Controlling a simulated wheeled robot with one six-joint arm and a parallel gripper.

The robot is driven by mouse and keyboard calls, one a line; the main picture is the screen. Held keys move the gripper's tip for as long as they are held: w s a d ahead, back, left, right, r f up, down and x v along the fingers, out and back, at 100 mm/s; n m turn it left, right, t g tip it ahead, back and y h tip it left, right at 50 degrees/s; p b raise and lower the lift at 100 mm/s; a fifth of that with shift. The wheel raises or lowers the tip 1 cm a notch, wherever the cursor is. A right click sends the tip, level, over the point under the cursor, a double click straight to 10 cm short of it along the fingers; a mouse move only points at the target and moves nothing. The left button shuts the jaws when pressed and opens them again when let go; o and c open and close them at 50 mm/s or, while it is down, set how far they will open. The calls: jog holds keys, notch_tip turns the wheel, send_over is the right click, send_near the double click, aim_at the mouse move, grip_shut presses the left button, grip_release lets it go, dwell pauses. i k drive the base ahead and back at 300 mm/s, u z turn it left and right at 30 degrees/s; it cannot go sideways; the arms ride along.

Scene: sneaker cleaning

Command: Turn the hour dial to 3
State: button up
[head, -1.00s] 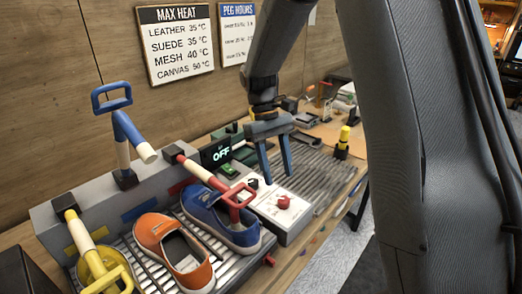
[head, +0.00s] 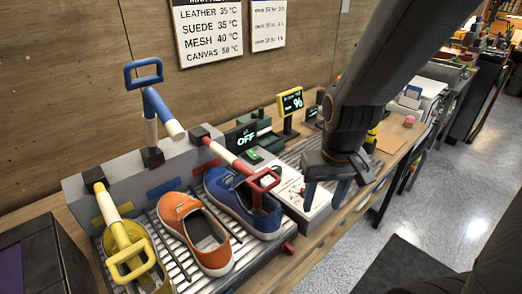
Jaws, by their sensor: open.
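A white control panel (head: 291,193) sits at the right end of the rack, beside the blue shoe. Dial markings are too small to read, and I cannot tell which dial is for hours. The front part of the panel, where a red dial sat in the earlier view, is largely covered by my gripper. My gripper (head: 325,202) is open and points down over the panel's right side, its fingers apart. I cannot tell whether it touches a dial. A display (head: 245,138) behind reads OFF.
An orange shoe (head: 190,222) and a blue shoe (head: 232,203) rest on the slatted rack. Red (head: 230,158), blue (head: 160,107) and yellow (head: 116,218) handled arms rise around them. A yellow-framed display (head: 291,102) stands behind. Open floor lies right.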

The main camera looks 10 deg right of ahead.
aim_at(277, 169)
jog(key=k, duration=0.5)
jog(key=z, duration=1.45)
jog(key=i, duration=0.6)
jog(key=u, duration=2.05)
